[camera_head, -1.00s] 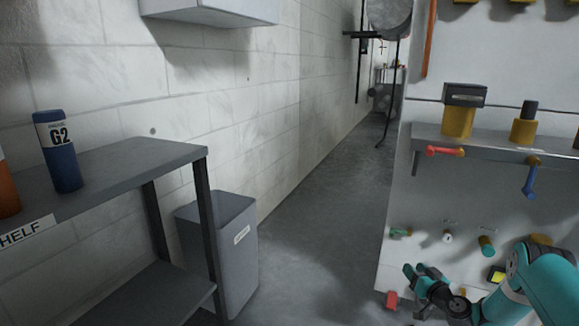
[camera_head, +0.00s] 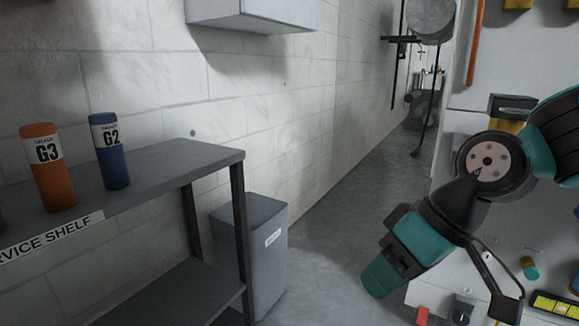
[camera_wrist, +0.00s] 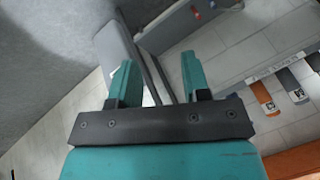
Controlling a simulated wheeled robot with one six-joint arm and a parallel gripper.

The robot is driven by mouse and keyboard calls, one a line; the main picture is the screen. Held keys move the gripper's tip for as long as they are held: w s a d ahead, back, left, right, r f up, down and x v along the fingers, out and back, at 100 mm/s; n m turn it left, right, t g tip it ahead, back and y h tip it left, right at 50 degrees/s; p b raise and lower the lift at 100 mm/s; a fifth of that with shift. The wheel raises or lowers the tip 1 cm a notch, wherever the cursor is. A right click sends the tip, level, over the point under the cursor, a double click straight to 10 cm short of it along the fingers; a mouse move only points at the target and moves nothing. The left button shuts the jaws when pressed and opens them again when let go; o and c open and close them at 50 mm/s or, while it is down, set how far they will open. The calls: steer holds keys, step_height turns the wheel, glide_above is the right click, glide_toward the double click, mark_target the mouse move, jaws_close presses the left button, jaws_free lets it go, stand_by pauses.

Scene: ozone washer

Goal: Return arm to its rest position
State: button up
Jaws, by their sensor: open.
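My gripper (camera_wrist: 160,78) is open and empty in the wrist view, with its two teal fingers apart. In the head view my arm is bent at the right, its dark round joint facing the camera. My gripper (camera_head: 392,255) hangs at the lower end of that arm, left of the tool wall, pointing down and left. Its fingertips are not clearly separated in the head view. Nothing is held between the fingers.
A service shelf (camera_head: 170,160) holds orange bottle G3 (camera_head: 48,170) and blue bottle G2 (camera_head: 108,150) at the left. A grey bin (camera_head: 262,250) stands beside it. The tool wall (camera_head: 480,70) is behind my arm. A wall-mounted box (camera_head: 255,12) hangs above. The floor between is clear.

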steer(key=s+d+r+g+h+p, duration=0.1)
steer(key=s+d+r+h+p, duration=0.15)
steer(key=s, duration=0.85)
step_height(320, 180, up, 36)
steer(key=p, duration=3.5)
steer(key=shift+w+y+p, duration=0.3)
steer(key=shift+y+p, duration=0.05)
steer(key=shift+p, duration=0.05)
steer(key=shift+a, duration=0.1)
